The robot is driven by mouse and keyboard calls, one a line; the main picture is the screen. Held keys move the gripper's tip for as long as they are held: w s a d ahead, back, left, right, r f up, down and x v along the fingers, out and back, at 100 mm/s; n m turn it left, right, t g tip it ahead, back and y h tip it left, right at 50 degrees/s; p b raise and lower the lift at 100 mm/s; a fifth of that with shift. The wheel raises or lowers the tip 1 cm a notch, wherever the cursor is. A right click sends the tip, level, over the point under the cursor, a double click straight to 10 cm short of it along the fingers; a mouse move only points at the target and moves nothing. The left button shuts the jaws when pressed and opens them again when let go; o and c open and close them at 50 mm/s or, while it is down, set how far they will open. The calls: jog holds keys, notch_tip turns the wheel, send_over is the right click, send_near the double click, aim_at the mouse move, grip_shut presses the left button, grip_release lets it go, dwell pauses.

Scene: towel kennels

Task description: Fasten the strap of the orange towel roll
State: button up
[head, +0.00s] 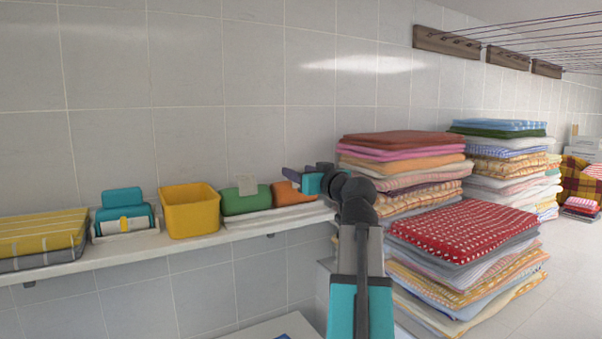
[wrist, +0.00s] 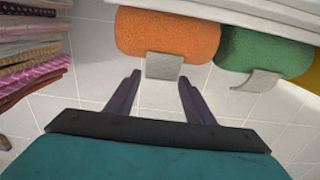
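The orange towel roll (head: 292,194) lies on the wall shelf at its right end, partly hidden behind my gripper (head: 296,181) in the head view. In the wrist view the orange roll (wrist: 167,36) is at the top middle. Its grey strap (wrist: 164,66) sticks out from the roll as a loose flap. My gripper (wrist: 160,97) is open and empty, with its two dark fingers pointing toward the roll. The flap's end lies roughly between the fingertips in the picture; I cannot tell whether they touch it.
A green roll (head: 246,199) with a raised grey strap (wrist: 249,81) lies beside the orange one. A yellow bin (head: 190,210), a teal item (head: 123,203) and folded towels (head: 42,233) stand further left on the shelf (head: 140,244). Tall towel stacks (head: 455,230) stand close at right.

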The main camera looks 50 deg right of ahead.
jog(key=c, duration=0.7)
jog(key=shift+w+r+g+p, duration=0.2)
jog(key=shift+g+p, duration=0.1)
jog(key=shift+p, duration=0.25)
jog(key=shift+w+d+r+g+p, duration=0.15)
jog(key=shift+g+p, duration=0.25)
jog(key=shift+p, duration=0.25)
jog(key=shift+w+d+g+y+p, duration=0.1)
jog(key=shift+w+g+y+p, duration=0.3)
jog(key=shift+g+p, duration=0.55)
jog(key=shift+w+d+f+g+y+p, duration=0.1)
jog(key=shift+w+f+g+y+p, duration=0.25)
jog(key=shift+g+p, duration=0.45)
jog(key=shift+f+g+p, duration=0.15)
jog(key=shift+g+p, duration=0.3)
jog(key=shift+p, duration=0.1)
